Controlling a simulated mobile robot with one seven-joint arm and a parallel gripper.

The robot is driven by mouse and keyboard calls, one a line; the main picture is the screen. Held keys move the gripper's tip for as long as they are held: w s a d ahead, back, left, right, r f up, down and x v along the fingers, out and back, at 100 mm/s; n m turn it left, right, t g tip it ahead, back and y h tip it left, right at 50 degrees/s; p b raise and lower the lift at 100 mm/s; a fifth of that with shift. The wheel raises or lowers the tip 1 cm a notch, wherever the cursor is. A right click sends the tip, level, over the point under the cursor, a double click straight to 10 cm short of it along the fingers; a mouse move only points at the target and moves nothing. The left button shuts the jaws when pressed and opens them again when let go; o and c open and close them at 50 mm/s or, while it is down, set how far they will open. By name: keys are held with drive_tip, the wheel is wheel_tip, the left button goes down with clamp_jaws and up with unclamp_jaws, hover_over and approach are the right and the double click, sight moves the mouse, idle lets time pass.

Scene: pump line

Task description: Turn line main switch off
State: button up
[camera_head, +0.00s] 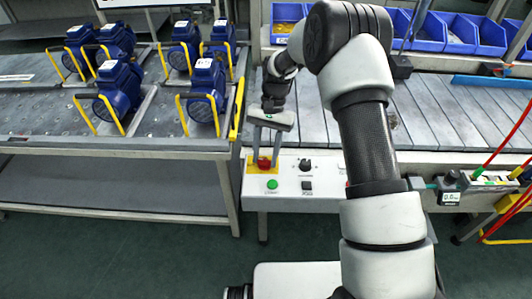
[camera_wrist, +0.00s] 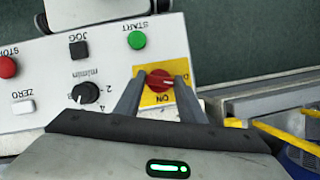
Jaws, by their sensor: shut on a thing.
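The line main switch is a red rotary knob (camera_wrist: 160,81) on a yellow plate (camera_wrist: 151,98) marked "ON", at one end of the white control panel. In the wrist view my gripper (camera_wrist: 155,84) has one finger on each side of the red knob and is shut on it. In the head view the red knob (camera_head: 264,163) sits at the panel's upper left, with my gripper (camera_head: 264,148) coming down on it from above. The knob's exact pointing direction is hard to tell.
The panel (camera_wrist: 110,65) also carries a green button (camera_wrist: 137,40), a black JOG button (camera_wrist: 79,50), a black dial (camera_wrist: 86,94), a white ZERO button (camera_wrist: 23,106) and a red STOP button (camera_wrist: 6,67). Blue pumps (camera_head: 120,85) stand on the left table. A slatted conveyor (camera_head: 450,110) lies behind.

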drive_tip(key=shift+w+a+n+h, duration=0.1)
drive_tip(key=shift+n+h, duration=0.5)
drive_tip(key=shift+n, duration=1.1)
drive_tip(key=o, duration=1)
drive_tip(key=shift+o, duration=0.2)
drive_tip(key=p+v, duration=0.2)
drive_tip(key=v, duration=1.5)
drive_tip(key=shift+r, duration=0.2)
drive_tip(key=shift+w+a, duration=0.1)
